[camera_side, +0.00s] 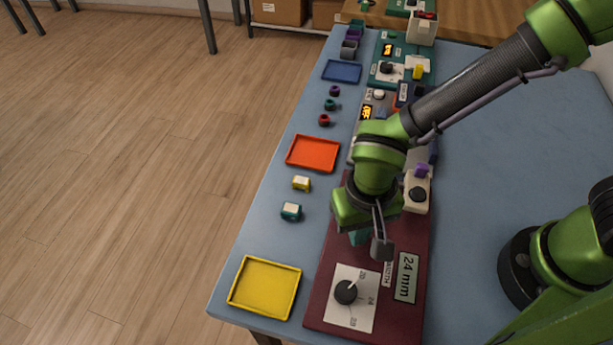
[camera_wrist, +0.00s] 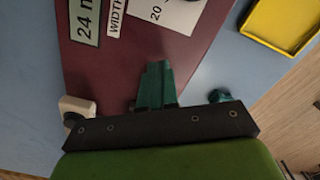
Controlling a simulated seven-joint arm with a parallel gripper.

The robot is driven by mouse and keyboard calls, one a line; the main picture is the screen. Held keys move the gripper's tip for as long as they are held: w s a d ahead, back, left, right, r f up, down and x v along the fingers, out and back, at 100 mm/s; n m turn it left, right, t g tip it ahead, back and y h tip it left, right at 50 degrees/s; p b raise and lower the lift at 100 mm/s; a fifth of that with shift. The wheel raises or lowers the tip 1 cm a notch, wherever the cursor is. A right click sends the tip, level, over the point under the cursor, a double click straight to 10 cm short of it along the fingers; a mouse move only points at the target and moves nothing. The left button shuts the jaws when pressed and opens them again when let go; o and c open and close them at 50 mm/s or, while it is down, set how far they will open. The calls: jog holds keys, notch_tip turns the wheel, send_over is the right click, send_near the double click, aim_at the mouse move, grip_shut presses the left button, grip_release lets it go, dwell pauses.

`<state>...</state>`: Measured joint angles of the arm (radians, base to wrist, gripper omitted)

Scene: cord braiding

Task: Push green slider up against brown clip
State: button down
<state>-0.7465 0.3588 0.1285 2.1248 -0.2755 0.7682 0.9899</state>
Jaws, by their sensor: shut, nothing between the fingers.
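A teal-green part (camera_side: 358,237), which I take to be the green slider, shows partly behind my gripper on the maroon board. My gripper (camera_side: 382,248) is shut and empty, low over the board beside the green part. I cannot tell whether they touch. I cannot make out the brown clip in either view; my gripper and arm cover part of the board.
The maroon board (camera_side: 318,300) carries a black dial (camera_side: 346,291) and a "24 mm" label (camera_side: 406,278). A cream block with a black knob (camera_side: 416,195) stands behind my gripper. Yellow (camera_side: 262,312) and orange (camera_side: 290,152) trays and small yellow (camera_side: 301,183) and teal (camera_side: 291,211) pieces lie left.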

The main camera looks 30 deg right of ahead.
notch_tip(320, 180, up, 11)
dwell(0.8)
jog(key=shift+s+a, duration=0.1)
jog(key=shift+a, duration=0.05)
jog(key=d+r+t+y, duration=0.1)
jog(key=d+r+t, duration=0.2)
jog(key=d, duration=0.8)
jog(key=w+d+r+m+t+y, duration=0.1)
jog(key=d+r+t, duration=0.3)
jog(key=d, duration=0.8)
notch_tip(320, 180, up, 3)
jog(key=shift+d+f, duration=0.15)
jog(key=shift+f, duration=0.05)
